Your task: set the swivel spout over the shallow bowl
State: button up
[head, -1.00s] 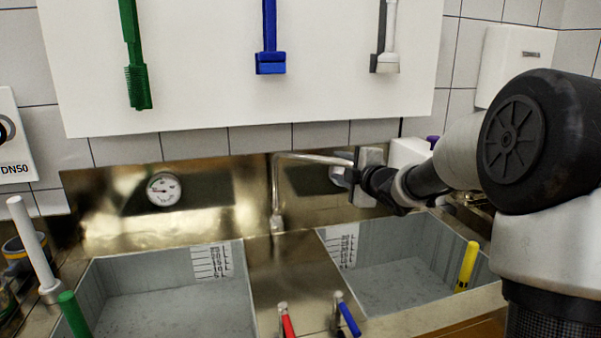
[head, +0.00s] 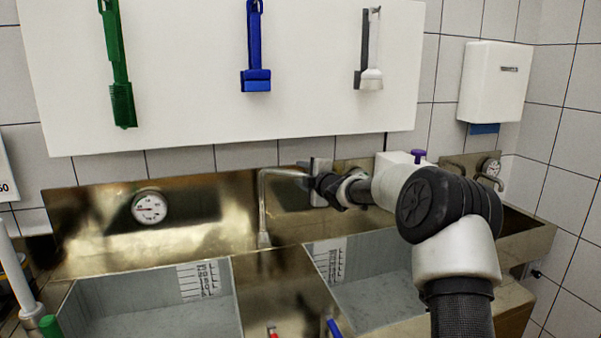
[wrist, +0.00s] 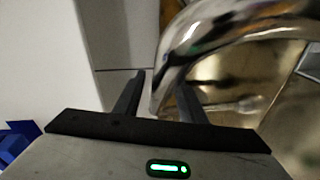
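The swivel spout (head: 263,205) is a bent metal pipe rising between two sunken grey bowls, with its upper arm reaching right toward the back edge of the right bowl. My gripper (head: 308,182) is at the spout's outer end. In the wrist view, the shiny bend of the spout (wrist: 190,45) runs down between my two dark fingers, which look closed around its end; the contact is partly hidden. The left bowl (head: 160,325) and right bowl (head: 375,285) both carry a white depth scale; I cannot tell which is shallower.
A round gauge (head: 149,207) sits on the metal backsplash. Green, blue (head: 255,80) and white brushes hang on a white board above. Red and blue (head: 333,328) handles stand at the front of the divider. A white dispenser (head: 493,82) hangs at right.

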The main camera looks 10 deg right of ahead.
jog(key=shift+w+a+f, duration=0.1)
jog(key=shift+w+a, duration=0.1)
jog(key=shift+w, duration=0.5)
grip_shut()
jog(key=shift+b, duration=0.3)
